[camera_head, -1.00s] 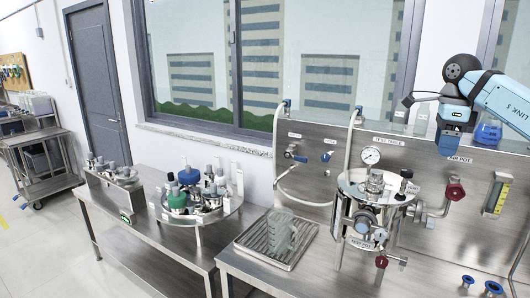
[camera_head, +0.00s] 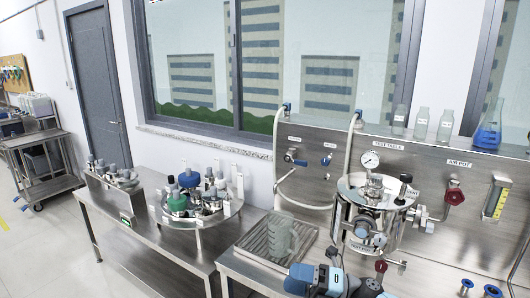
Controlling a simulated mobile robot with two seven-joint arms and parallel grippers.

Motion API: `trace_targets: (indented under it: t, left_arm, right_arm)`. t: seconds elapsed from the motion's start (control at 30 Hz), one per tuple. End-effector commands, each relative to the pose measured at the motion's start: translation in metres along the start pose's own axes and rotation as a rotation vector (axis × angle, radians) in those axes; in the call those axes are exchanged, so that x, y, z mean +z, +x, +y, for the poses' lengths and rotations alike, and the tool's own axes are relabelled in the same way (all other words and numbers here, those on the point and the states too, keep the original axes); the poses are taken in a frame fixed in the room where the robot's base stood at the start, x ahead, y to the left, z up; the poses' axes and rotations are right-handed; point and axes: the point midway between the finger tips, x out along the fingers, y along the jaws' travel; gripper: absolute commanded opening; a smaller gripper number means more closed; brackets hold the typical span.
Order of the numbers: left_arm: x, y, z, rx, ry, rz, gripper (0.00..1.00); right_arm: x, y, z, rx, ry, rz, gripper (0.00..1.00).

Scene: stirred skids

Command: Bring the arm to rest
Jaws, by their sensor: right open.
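My right arm, blue and black, is low at the bottom edge of the head view, in front of the steel bench. Its right gripper (camera_head: 371,286) is open, seen partly, and I see nothing held in it. It is below the steel vessel (camera_head: 362,240) and to the right of the tray (camera_head: 258,262); I cannot tell how far it is above the bench. My left gripper is not in view.
The vessel with its gauge (camera_head: 370,160) and valves stands on the bench (camera_head: 430,275). A round rack of bottles (camera_head: 197,222) is on the left table. Glass bottles and a blue flask (camera_head: 487,136) stand on the panel ledge.

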Motion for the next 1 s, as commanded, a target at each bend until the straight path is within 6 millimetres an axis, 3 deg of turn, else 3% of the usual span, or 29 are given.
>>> trace_targets:
  t: [0.03, 0.17, 0.37, 0.47, 0.6, 0.8, 0.9, 1.0]
  left_arm:
    - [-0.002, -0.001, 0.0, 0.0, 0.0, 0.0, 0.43]
    - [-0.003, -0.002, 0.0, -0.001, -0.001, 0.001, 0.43]
    - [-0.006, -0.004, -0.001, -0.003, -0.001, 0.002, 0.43]
    - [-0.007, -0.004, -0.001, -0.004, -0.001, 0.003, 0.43]
    - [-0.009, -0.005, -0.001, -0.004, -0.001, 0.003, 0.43]
    - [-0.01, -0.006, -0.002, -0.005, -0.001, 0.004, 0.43]
    - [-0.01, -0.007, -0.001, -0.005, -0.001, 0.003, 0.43]
    - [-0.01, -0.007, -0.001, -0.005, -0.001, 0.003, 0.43]
  right_arm:
    - [-0.014, -0.002, -0.006, 0.038, 0.106, -0.096, 0.62]
    - [-0.036, -0.019, -0.024, 0.108, 0.378, -0.35, 0.62]
    - [-0.083, -0.069, -0.064, 0.167, 0.823, -0.744, 0.62]
    - [-0.118, -0.101, -0.087, 0.178, 1.051, -0.938, 0.62]
    - [-0.182, -0.148, -0.115, 0.172, 1.362, -1.203, 0.62]
    - [-0.266, -0.195, -0.132, 0.147, 1.69, -1.479, 0.62]
    - [-0.291, -0.206, -0.134, 0.139, 1.777, -1.55, 0.62]
    - [-0.301, -0.212, -0.134, 0.134, 1.813, -1.581, 0.62]
